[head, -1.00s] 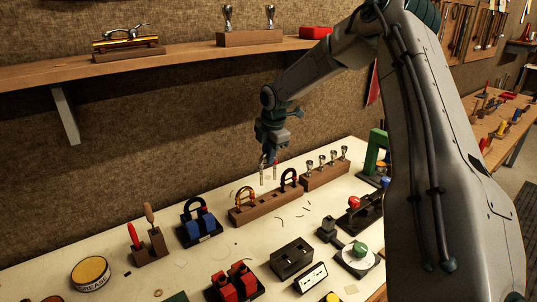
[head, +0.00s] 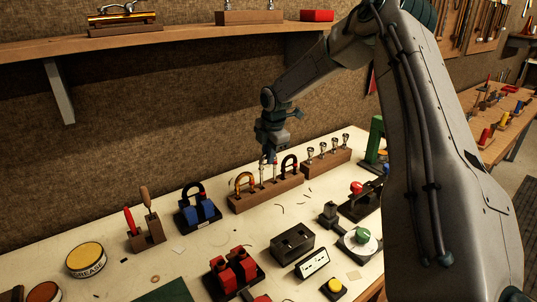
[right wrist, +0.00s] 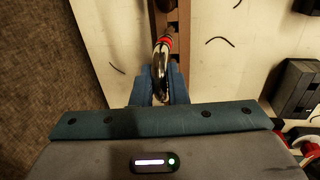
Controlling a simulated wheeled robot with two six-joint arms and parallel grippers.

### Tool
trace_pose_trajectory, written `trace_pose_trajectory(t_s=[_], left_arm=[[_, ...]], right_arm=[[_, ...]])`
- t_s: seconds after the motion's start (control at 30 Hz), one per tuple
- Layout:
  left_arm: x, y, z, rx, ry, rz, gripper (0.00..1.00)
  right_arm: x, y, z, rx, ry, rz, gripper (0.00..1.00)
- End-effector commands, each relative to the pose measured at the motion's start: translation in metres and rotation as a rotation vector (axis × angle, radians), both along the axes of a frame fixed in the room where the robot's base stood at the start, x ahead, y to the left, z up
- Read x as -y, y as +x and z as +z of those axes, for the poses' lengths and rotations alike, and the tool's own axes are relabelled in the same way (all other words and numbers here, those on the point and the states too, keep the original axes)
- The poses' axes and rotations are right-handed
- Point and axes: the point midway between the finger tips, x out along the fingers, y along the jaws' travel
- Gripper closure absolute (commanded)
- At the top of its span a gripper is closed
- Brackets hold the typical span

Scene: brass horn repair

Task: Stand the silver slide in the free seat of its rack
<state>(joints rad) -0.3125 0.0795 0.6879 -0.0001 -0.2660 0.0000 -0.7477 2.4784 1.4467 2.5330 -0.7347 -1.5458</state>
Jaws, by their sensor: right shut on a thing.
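The wooden slide rack (head: 266,197) stands on the bench near the back wall. A brass slide (head: 243,180) stands at its left end and a black slide (head: 290,162) at its right end. My right gripper (head: 270,157) is shut on the silver slide (head: 262,175), upright over the middle of the rack between those two. Its legs reach down to about the rack's top; I cannot tell whether they are in the seat. In the right wrist view the silver slide (right wrist: 160,66) sits between the blue fingers, with the rack (right wrist: 184,40) beneath. My left gripper is not in view.
A block of mouthpieces (head: 328,163) stands right of the rack. A black box (head: 292,247) and a green-knobbed device (head: 361,240) are in front. Bench between the rack and the box is mostly clear, with thin dark scraps.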

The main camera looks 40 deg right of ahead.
Motion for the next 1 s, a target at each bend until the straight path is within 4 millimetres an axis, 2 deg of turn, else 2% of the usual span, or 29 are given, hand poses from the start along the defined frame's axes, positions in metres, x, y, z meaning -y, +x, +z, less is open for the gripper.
trace_pose_trajectory(t_s=[0.43,1.0], left_arm=[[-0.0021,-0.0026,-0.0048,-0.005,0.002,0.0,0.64],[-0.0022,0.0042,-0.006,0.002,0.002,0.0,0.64]], right_arm=[[-0.0002,0.0,-0.0007,0.001,0.0,0.0,1.0],[-0.0002,-0.0002,-0.0005,0.001,0.0,0.0,1.0]])
